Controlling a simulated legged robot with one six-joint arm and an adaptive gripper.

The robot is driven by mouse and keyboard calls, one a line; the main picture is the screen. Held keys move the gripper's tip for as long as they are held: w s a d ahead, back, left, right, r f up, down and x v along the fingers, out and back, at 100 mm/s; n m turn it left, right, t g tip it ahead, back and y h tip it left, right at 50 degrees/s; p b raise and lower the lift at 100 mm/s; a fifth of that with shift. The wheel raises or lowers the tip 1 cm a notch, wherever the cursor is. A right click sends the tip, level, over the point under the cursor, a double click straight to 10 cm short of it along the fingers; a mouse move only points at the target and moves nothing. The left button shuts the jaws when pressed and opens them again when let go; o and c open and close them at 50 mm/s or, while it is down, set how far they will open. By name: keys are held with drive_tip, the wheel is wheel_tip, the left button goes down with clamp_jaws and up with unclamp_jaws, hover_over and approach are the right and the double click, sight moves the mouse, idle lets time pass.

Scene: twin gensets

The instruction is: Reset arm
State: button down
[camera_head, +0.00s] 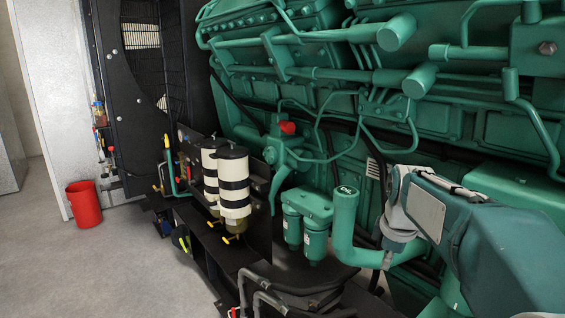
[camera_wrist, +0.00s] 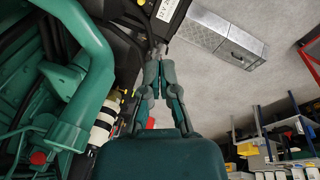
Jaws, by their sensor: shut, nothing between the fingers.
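My gripper (camera_wrist: 160,62) shows in the wrist view, its two dark green fingers converging at the tips. It is shut with nothing held between the fingers. Behind the tips are a grey floor and a dark frame edge with a white label. In the head view my teal and grey arm reaches in from the right edge, beside the green engine (camera_head: 300,75). I cannot make out the fingers in that view.
Two black-and-white filter canisters (camera_head: 233,185) and green filters (camera_head: 315,240) stand along the engine's front. A red bucket (camera_head: 84,205) sits on open floor at left. In the wrist view are a metal box (camera_wrist: 215,35) and stocked shelves (camera_wrist: 285,140).

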drive_tip(key=s+a+f+m+t, duration=0.1)
drive_tip(key=s+a+m, duration=0.2)
drive_tip(key=s+m, duration=0.3)
drive_tip(key=s+a+f+m+t, duration=0.2)
drive_tip(key=s+m, duration=0.4)
drive_tip(key=s, duration=1.1)
drive_tip(key=shift+s+a+f+m, duration=0.2)
drive_tip(key=shift+a+m, duration=0.1)
drive_tip(key=shift+a, duration=0.25)
